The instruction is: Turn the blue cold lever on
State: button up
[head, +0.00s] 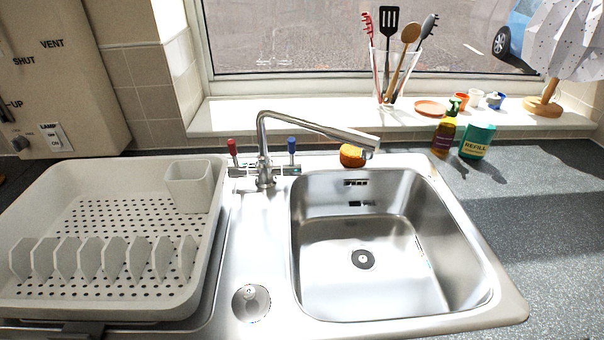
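The blue cold lever (292,145) stands behind the sink, just right of the tap's base, with its blue top up. It looks about upright. The red lever (232,147) stands left of the tap, also pointing up. The silver tap (264,150) rises between them, and its spout reaches right over the back of the steel sink basin (340,240). I see no water running from the spout. Small markings near the lever bases are too small to read.
A pale dish rack (75,220) with a cup holder (188,187) fills the left side. An orange sponge-like object (352,155) sits right of the blue lever. The right worktop (540,210) is clear.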

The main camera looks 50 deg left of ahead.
aim_at(292, 168)
jog(key=u, duration=1.1)
jog(key=i, duration=0.25)
jog(key=u, duration=0.75)
